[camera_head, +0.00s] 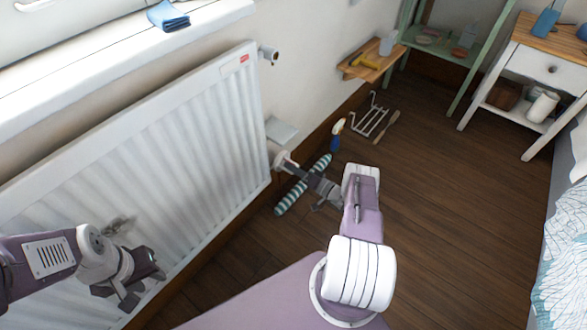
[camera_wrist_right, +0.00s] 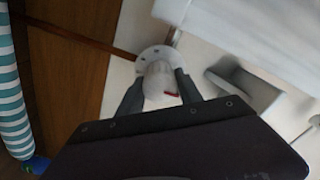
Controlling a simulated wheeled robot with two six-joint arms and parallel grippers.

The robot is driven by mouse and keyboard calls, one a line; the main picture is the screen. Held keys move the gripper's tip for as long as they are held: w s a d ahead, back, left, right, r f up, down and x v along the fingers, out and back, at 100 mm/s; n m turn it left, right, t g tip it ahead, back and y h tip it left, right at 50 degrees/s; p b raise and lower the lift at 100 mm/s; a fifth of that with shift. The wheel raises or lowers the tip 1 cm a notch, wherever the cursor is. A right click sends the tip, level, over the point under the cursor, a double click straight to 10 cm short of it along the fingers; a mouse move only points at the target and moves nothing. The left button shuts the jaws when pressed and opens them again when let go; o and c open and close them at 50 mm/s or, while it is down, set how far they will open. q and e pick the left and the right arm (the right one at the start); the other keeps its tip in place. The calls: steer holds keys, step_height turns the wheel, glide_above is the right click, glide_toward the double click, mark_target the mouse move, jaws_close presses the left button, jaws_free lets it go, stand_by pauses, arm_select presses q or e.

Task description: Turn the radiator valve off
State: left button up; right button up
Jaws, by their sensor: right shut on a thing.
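The white radiator (camera_head: 150,160) hangs on the wall in the head view. The white radiator valve knob (camera_head: 281,158) is at its lower right end, partly covered by my right gripper (camera_head: 291,166). In the right wrist view my right gripper's two dark fingers (camera_wrist_right: 158,92) are shut around the valve knob (camera_wrist_right: 157,80), one on each side. A red mark shows on the knob, and a round white plate is behind it. My left gripper (camera_head: 118,296) is low in front of the radiator, apart from the valve; its finger opening is unclear.
A striped draught roll (camera_head: 303,186) lies on the floor under my right arm, with a spray bottle (camera_head: 336,134) and a wire rack (camera_head: 370,120) beyond. A small grey wall box (camera_head: 281,130) is close to the valve. The wooden floor (camera_head: 450,200) on the right is clear.

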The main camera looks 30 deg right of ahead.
steer(key=o, duration=1.4)
steer(key=shift+s+d+r+p, duration=0.1)
steer(key=shift+s+d+p, duration=0.1)
steer(key=shift+s+p, duration=0.15)
steer(key=p+v, duration=0.2)
steer(key=v, duration=0.6)
steer(key=shift+s+p, duration=0.2)
steer(key=shift+p, duration=0.15)
